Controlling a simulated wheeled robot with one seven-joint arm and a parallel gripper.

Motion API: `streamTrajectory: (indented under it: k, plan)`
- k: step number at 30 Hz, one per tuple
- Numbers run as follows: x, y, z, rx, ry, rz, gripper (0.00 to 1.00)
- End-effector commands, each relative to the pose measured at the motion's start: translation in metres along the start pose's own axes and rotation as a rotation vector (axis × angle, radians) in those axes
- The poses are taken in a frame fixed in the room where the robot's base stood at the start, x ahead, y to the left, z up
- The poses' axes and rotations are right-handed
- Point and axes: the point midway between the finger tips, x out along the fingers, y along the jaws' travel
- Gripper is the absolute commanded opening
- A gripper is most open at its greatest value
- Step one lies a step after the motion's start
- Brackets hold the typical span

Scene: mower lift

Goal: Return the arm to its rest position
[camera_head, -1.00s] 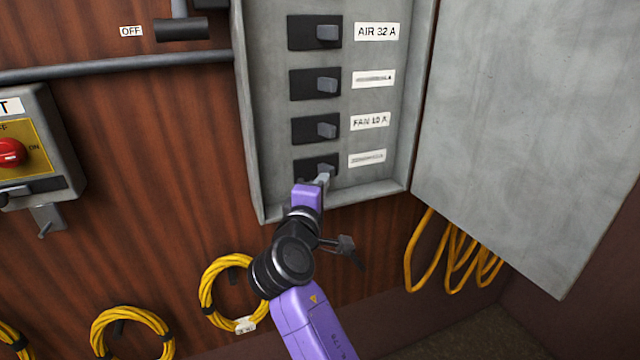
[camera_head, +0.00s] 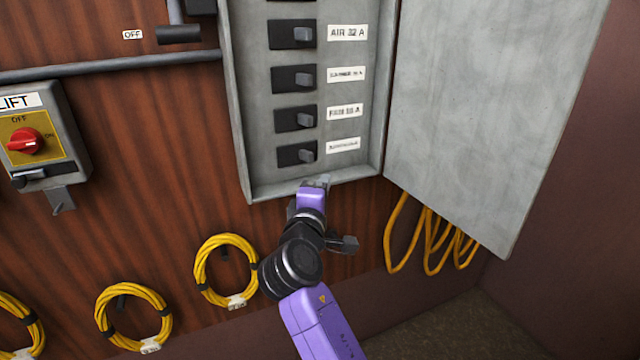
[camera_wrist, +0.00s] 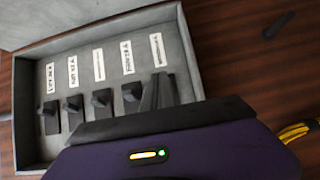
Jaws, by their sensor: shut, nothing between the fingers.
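My gripper (camera_head: 317,182) is shut and empty at the end of my purple and black arm. In the head view its tip shows at the lower edge of the open grey breaker box (camera_head: 237,130), below the lowest switch (camera_head: 297,155). I cannot tell how far it stands off the box. In the wrist view the shut fingers (camera_wrist: 158,90) point toward the box (camera_wrist: 188,62), overlapping part of the switch row.
The box's grey door (camera_head: 475,110) hangs open at the right. A lift switch box with a red knob (camera_head: 25,142) is on the wood wall at left. Coiled yellow cables (camera_head: 226,270) hang below. More yellow cable (camera_head: 398,240) hangs under the door.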

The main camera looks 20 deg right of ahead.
Motion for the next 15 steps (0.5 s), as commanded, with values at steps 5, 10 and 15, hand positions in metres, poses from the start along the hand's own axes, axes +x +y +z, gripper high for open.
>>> streamTrajectory:
  k: [5,10,15]
  plan:
    - [0.000,0.000,0.000,0.001,0.000,0.000,0.00]
    - [-0.001,0.007,-0.012,0.073,0.049,0.023,0.00]
    - [-0.020,0.029,-0.041,0.308,0.240,0.065,0.00]
